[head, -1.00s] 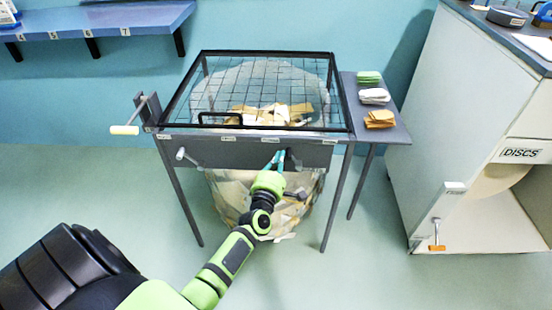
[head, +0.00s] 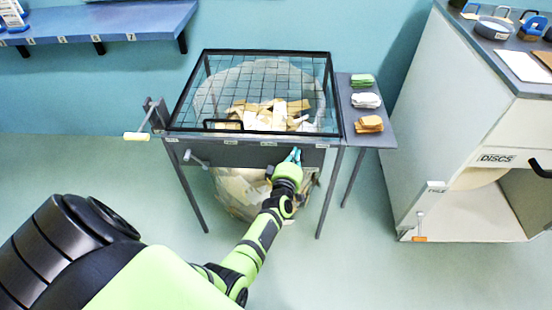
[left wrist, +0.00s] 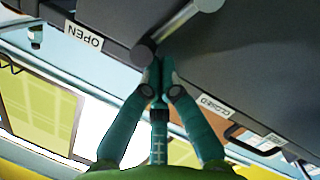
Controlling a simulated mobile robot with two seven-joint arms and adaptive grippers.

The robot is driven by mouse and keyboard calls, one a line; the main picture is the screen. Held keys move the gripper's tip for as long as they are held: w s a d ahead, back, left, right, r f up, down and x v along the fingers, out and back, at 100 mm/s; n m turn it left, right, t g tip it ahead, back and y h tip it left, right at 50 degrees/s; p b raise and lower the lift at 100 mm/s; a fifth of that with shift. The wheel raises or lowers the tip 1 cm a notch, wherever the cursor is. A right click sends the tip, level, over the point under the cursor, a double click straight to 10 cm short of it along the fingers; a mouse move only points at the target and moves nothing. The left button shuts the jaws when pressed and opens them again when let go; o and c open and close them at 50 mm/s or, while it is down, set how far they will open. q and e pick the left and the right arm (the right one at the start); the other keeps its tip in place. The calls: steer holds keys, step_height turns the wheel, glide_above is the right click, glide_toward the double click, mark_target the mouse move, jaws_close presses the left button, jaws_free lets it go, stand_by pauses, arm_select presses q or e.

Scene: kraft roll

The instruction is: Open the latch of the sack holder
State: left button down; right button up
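The sack holder is a grey stand (head: 185,195) with a black mesh lid (head: 268,90) and a clear sack (head: 240,190) of brown paper scraps beneath. Its front panel (head: 235,155) carries small white labels. My left gripper (head: 295,153) is at the right part of this panel. In the left wrist view its two teal fingers (left wrist: 158,75) meet at the tips, close to a dark round knob (left wrist: 143,52) with a pale rod (left wrist: 185,28). I cannot tell whether they touch it. An OPEN label (left wrist: 83,36) and a CLOSED label (left wrist: 215,105) flank it. My right gripper is out of view.
A second lever (head: 195,159) is at the panel's left, and a crank (head: 137,136) sticks out on the left side. A side shelf (head: 385,138) holds green, white and orange stacks. A white cabinet (head: 450,110) stands at right. The floor in front is clear.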

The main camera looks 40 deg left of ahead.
arm_select(q)
steer(key=shift+w+d+f, duration=0.1)
steer(key=shift+w+d, duration=0.3)
steer(key=shift+d, duration=0.3)
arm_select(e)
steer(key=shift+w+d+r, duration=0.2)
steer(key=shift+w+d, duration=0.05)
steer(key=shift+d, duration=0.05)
arm_select(q)
steer(key=shift+w+d, duration=0.1)
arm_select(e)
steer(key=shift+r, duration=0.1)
